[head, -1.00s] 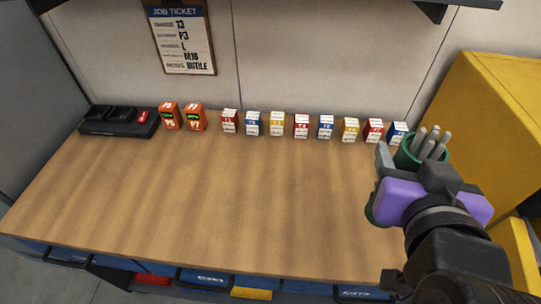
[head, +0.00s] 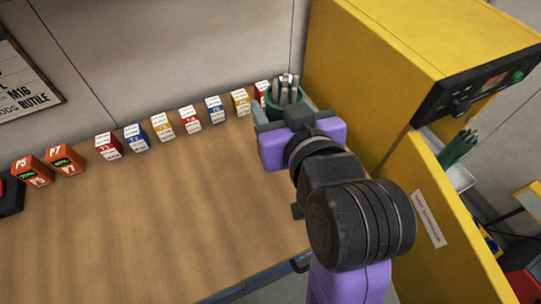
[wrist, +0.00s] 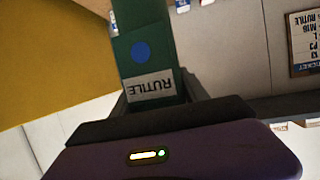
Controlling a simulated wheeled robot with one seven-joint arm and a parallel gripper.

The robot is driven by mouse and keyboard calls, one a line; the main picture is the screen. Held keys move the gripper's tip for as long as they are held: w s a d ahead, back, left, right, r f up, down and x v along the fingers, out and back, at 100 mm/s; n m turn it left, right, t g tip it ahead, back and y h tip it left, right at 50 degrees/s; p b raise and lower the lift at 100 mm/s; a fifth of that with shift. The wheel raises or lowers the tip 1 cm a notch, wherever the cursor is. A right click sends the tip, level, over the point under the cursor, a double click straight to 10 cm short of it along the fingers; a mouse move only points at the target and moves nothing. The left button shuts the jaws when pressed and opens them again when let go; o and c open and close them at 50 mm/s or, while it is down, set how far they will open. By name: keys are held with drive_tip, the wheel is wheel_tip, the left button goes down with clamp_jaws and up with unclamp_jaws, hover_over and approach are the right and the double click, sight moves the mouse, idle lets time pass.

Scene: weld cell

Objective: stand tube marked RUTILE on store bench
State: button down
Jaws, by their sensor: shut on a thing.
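My gripper (head: 283,118) is shut on a green tube (head: 291,102) with several grey rods sticking out of its top. In the wrist view the tube (wrist: 143,50) fills the space between the fingers and carries a blue dot and a label reading RUTILE, upside down in that picture. In the head view the tube is over the far right end of the wooden bench (head: 150,220), beside the yellow cabinet. My gripper and arm hide its lower part, so I cannot tell its height above the bench.
A row of small marked boxes (head: 163,127) stands along the bench's back edge, with two orange units (head: 65,160) at left. The yellow cabinet (head: 400,60) bounds the right. Another green tube with rods (head: 458,148) stands beyond it. The bench front is clear.

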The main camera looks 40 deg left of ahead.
wheel_tip(320, 180, down, 16)
drive_tip(key=shift+r+p, duration=0.15)
drive_tip(key=shift+p, duration=0.2)
idle(0.5)
drive_tip(key=c, duration=0.6)
unclamp_jaws()
drive_tip(key=shift+f, duration=0.3)
drive_tip(key=shift+r, duration=0.1)
drive_tip(key=b+v, duration=0.1)
drive_tip(key=v, duration=1.1)
drive_tip(key=shift+b, duration=0.35)
drive_tip(key=shift+d, duration=0.1)
